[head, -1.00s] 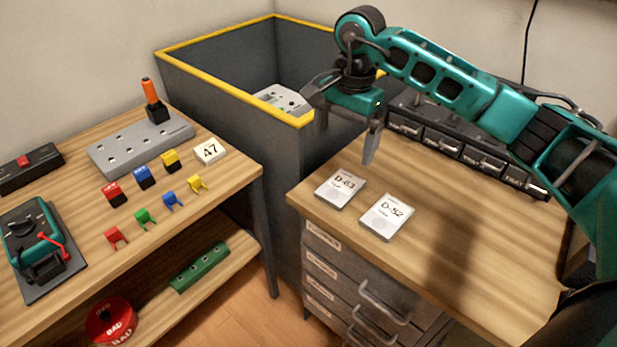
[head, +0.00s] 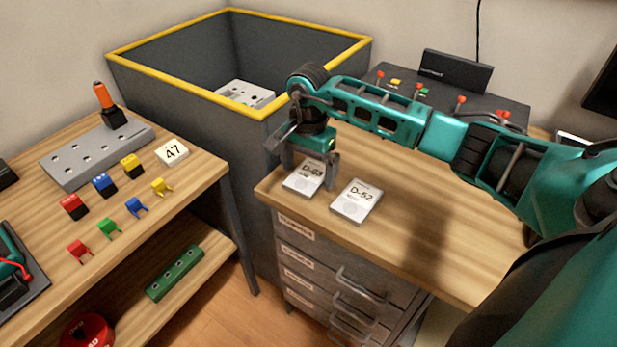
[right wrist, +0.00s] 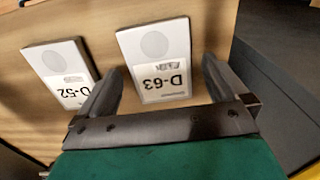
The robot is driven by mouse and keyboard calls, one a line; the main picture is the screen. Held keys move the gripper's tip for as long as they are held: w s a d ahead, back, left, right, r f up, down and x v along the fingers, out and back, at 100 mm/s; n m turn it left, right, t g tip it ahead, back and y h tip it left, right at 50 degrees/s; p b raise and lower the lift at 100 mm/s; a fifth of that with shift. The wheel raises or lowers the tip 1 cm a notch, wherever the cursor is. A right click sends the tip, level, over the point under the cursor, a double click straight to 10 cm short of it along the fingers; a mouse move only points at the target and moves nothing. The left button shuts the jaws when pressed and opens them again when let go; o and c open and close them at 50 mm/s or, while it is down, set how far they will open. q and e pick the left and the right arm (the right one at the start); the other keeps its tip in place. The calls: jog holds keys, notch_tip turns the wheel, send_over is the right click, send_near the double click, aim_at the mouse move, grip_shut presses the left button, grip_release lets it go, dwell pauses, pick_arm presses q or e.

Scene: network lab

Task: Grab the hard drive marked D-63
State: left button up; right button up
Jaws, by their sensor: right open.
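The hard drive marked D-63 (head: 303,181) is a flat white-grey block lying on the right wooden cabinet top near its left corner. In the head view my right gripper partly covers it. My right gripper (head: 309,172) is open, pointing down over D-63. In the right wrist view D-63 (right wrist: 158,62) shows ahead, between the two open fingers (right wrist: 160,88), with no grip on it. The similar drive marked D-52 (head: 356,201) lies just to the right in the head view; it also shows at the left in the wrist view (right wrist: 60,75). My left gripper is not in view.
A dark grey bin with a yellow rim (head: 180,77) stands behind and left of the cabinet. A left wooden bench (head: 205,180) holds coloured clips, a tag marked 47 (head: 172,151) and a grey block with holes. The cabinet top right of D-52 is clear.

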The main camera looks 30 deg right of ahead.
jog(key=shift+f, duration=0.3)
jog(key=shift+c, duration=0.4)
jog(key=c, duration=1)
jog(key=shift+r, duration=0.1)
jog(key=shift+c, duration=0.6)
jog(key=shift+r, duration=0.1)
